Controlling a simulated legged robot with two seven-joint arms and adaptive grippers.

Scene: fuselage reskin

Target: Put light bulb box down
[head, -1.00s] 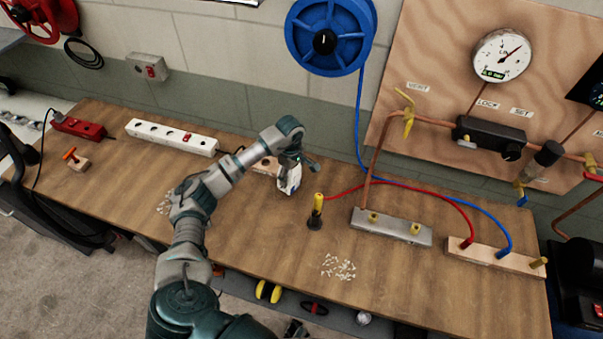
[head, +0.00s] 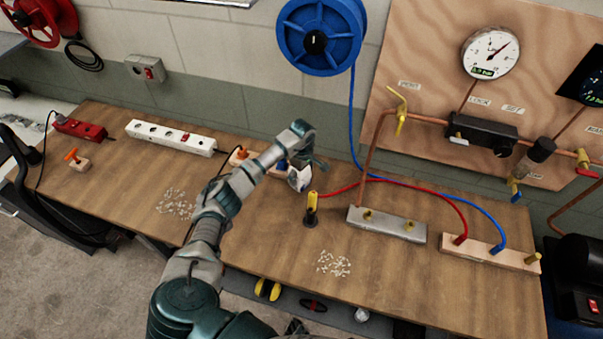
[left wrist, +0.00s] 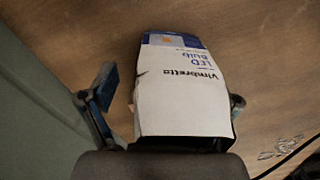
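The light bulb box (head: 299,180), white and blue, is at the end of my left arm, by the workbench's back part. It leans to one side in the head view. In the left wrist view the box (left wrist: 183,98) lies lengthwise between the fingers, with its printed face towards the camera. My left gripper (left wrist: 170,100) is spread around it. A gap shows between the left finger and the box; the right finger is mostly hidden behind it. Whether the box touches the bench is unclear. A dark part at the bottom edge, perhaps my right gripper (head: 297,327), is barely visible.
A yellow-topped black tool (head: 311,210) stands just right of the box. A metal block (head: 387,225) and red and blue hoses lie farther right. A white power strip (head: 170,137) is at the left. Small white pieces lie in two piles (head: 333,264) on the wooden bench (head: 260,235).

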